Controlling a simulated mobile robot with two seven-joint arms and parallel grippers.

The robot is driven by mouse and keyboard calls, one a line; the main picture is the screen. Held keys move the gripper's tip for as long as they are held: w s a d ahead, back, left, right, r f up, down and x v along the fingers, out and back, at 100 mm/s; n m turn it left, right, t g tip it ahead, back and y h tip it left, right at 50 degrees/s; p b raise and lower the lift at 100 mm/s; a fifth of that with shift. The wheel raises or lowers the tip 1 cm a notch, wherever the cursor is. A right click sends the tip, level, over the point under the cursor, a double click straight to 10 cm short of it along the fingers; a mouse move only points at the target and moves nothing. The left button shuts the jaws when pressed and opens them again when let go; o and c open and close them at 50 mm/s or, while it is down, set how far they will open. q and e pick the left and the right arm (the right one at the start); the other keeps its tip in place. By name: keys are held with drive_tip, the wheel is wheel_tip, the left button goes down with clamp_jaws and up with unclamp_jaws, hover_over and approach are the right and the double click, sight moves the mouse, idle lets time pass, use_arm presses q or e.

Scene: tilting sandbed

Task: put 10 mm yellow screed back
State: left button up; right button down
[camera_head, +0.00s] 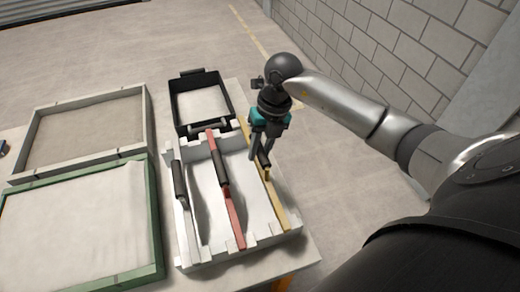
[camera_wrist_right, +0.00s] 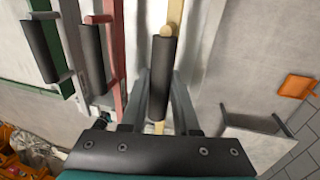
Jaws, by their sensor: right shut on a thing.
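The yellow screed (camera_head: 273,190) is a long thin bar with a black handle. It lies lengthwise along the right side of the white notched rack (camera_head: 208,262); I cannot tell whether it rests in the notches or is just above them. My right gripper (camera_head: 259,157) is shut on its black handle from above. The wrist view shows the handle (camera_wrist_right: 161,82) between the two fingers, with the yellow bar (camera_wrist_right: 175,12) running beneath. A red screed (camera_head: 234,215) lies in the rack's middle and a whitish screed (camera_head: 185,215) at its left. My left gripper is not in view.
A black open tray (camera_head: 174,100) stands behind the rack. A green-framed sandbed (camera_head: 154,225) and a grey-framed one (camera_head: 148,115) lie to the left. The table's right edge is close beside the rack, with open floor and a block wall (camera_head: 375,50) beyond.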

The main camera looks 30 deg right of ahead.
drive_tip(key=shift+f+b, duration=0.45)
drive_tip(key=shift+f, duration=0.1)
drive_tip(key=c, duration=0.7)
unclamp_jaws()
drive_tip(key=shift+o, duration=0.2)
drive_tip(key=shift+r+p, duration=0.4)
drive_tip(key=shift+r, duration=0.1)
drive_tip(key=v, duration=1.2)
drive_tip(key=shift+p, duration=0.4)
drive_tip(key=shift+r, duration=0.1)
